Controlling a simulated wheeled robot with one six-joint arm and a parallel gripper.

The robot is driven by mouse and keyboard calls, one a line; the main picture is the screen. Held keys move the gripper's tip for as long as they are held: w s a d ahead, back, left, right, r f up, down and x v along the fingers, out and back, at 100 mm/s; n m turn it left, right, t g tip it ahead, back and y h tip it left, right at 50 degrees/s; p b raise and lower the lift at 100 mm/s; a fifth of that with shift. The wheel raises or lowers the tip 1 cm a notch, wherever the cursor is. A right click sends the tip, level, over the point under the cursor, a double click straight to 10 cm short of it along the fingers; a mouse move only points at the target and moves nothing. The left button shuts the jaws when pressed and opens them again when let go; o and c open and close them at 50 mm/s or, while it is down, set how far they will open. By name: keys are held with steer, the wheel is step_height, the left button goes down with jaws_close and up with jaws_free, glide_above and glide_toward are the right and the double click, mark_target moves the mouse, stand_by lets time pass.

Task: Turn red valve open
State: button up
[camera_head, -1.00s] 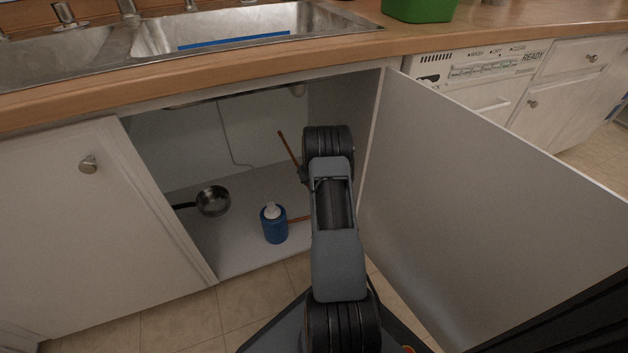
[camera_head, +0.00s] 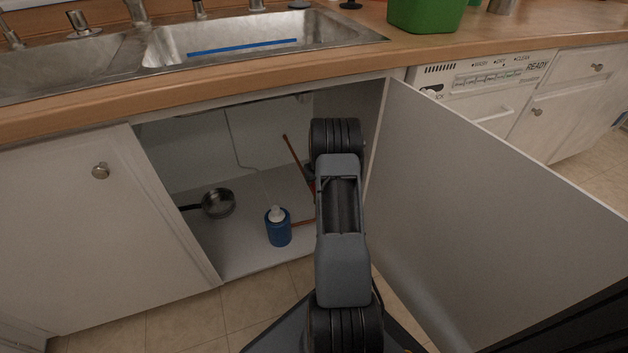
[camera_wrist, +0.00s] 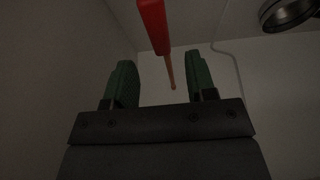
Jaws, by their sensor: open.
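The red valve (camera_wrist: 154,22) shows in the wrist view as a red bar at the top, joined to a thin copper-coloured pipe (camera_wrist: 170,72). My gripper (camera_wrist: 162,80) is open, with its two green fingers apart and the pipe showing in the gap between them. The valve handle lies above the fingertips in the picture, and I see no contact. In the head view the pipe (camera_head: 292,150) rises inside the open cabinet under the sink. My arm hides most of the valve and the gripper there.
A blue bottle with a white top (camera_head: 278,228) and a metal pan (camera_head: 218,203) stand on the cabinet floor, left of my arm. The open cabinet door (camera_head: 470,200) is close on the right. The countertop (camera_head: 200,85) edge runs above the opening.

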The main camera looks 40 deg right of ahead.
steer(key=p+v, duration=0.2)
steer(key=v, duration=0.6)
steer(key=shift+s+r, duration=0.1)
stand_by(0.3)
